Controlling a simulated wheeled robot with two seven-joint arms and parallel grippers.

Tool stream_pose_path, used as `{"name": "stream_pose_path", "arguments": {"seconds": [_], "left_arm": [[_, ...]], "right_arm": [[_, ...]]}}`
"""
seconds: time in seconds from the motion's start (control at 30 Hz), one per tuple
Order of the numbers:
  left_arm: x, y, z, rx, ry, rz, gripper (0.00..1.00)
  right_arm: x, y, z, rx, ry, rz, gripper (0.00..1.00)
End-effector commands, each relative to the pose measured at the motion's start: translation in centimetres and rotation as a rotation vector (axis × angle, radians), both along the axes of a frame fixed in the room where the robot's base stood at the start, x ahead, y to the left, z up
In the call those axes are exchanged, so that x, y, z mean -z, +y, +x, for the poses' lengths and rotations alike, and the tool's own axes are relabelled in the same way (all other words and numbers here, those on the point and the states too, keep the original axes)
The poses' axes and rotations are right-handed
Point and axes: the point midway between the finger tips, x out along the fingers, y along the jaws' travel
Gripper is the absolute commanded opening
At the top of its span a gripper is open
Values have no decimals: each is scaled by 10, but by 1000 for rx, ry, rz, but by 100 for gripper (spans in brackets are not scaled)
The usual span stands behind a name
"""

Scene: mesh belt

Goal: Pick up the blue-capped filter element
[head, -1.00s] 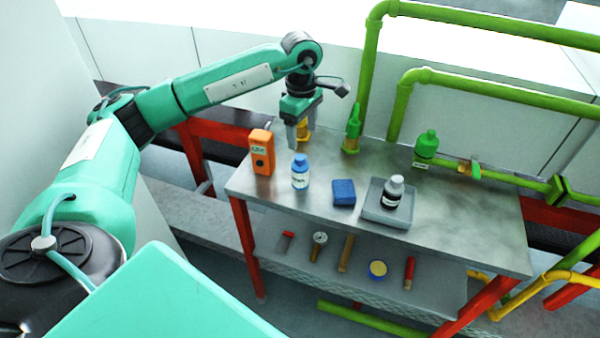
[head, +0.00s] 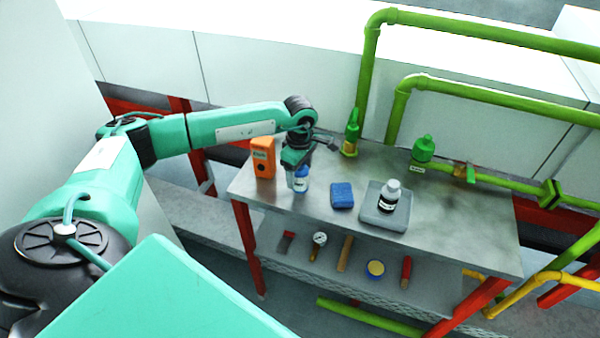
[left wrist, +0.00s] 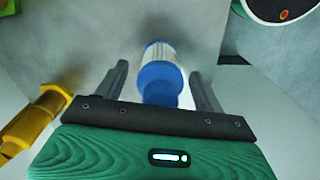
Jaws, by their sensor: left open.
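The blue-capped filter element (head: 303,182) is a white cylinder with a blue cap and a label. It stands upright near the left front of the metal table, its top partly hidden by my left gripper (head: 298,176). In the left wrist view the filter element (left wrist: 160,74) lies between the two open fingers of my left gripper (left wrist: 159,70). A gap shows on each side of the cap. The gripper points down over it. My right gripper is not in view.
On the table (head: 455,225) an orange device (head: 263,157) stands close left of the gripper.

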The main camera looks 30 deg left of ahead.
Motion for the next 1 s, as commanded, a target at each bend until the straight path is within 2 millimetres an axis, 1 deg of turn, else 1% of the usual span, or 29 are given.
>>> {"name": "stream_pose_path", "arguments": {"seconds": [0.13, 0.3, 0.33, 0.47, 0.5, 0.57, 0.6, 0.87, 1.0], "left_arm": [[9, 0, 0, 0, 0, 0, 70], [9, 0, 0, 0, 0, 0, 70], [9, 0, 0, 0, 0, 0, 68], [9, 0, 0, 0, 0, 0, 43], [9, 0, 0, 0, 0, 0, 35], [9, 0, 0, 0, 0, 0, 23], [9, 0, 0, 0, 0, 0, 20], [7, 0, 0, 0, -1, 0, 20], [0, 0, 1, 0, -3, -1, 20]], "right_arm": [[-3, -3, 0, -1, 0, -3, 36], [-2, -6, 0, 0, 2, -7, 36], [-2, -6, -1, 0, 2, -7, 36], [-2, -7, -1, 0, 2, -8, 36], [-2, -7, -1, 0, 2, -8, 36], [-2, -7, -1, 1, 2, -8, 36], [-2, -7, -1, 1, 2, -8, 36], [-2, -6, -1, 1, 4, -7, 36], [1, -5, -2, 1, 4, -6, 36]]}}
